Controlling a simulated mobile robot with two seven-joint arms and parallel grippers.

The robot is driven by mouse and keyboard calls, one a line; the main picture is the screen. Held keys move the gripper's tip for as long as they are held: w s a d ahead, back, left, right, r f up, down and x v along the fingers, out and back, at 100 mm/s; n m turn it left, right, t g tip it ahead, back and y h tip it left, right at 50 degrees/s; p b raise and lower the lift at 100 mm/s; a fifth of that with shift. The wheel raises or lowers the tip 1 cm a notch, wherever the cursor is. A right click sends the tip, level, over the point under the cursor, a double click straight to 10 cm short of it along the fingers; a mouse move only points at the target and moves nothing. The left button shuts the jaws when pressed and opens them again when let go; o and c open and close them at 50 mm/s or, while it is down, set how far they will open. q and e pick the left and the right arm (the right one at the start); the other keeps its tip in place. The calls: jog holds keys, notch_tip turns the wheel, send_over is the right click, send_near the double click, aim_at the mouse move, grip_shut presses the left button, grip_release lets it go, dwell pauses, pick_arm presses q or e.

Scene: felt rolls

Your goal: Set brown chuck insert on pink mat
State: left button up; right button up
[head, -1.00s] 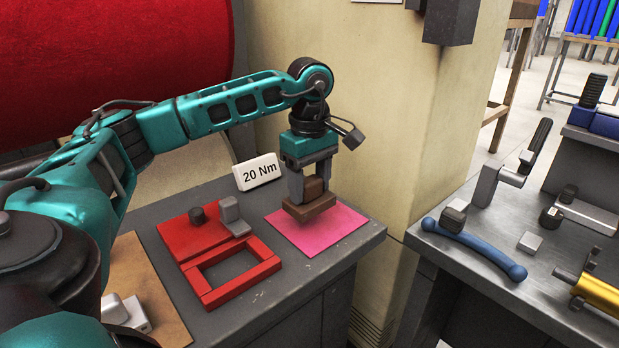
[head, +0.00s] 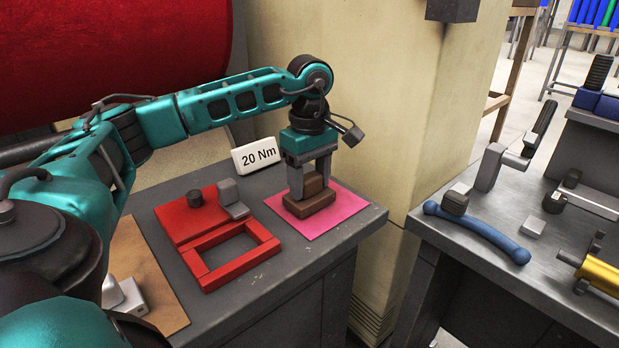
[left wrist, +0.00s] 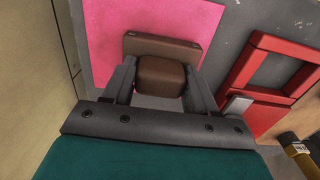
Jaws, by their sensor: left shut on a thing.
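The brown chuck insert (head: 309,204) has a wide flat base and a narrower block on top. It is over the pink mat (head: 345,208) and its base appears to rest on the mat. My left gripper (head: 309,184) points down and is shut on the insert's upper block. In the left wrist view the insert (left wrist: 162,76) sits between the two fingers, with the pink mat (left wrist: 105,50) around and beyond it. My right gripper is not in view.
A red tray with an open frame (head: 232,255) lies left of the mat, carrying a dark knob and a grey block (head: 233,199). A "20 Nm" sign (head: 255,155) stands behind. A cream pillar (head: 420,120) rises to the right. A second bench (head: 490,260) holds a blue bar.

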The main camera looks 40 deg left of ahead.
aim_at(310, 175)
pick_arm(q)
jog(key=shift+f, duration=0.25)
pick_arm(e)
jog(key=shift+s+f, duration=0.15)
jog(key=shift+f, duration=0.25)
pick_arm(q)
jog(key=shift+f, duration=0.1)
jog(key=o, duration=1.4)
jog(key=shift+c, duration=0.2)
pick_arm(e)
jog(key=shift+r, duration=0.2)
pick_arm(q)
jog(key=shift+r, duration=0.25)
notch_tip(310, 175, up, 12)
jog(key=p, duration=0.2)
jog(key=shift+r, duration=0.2)
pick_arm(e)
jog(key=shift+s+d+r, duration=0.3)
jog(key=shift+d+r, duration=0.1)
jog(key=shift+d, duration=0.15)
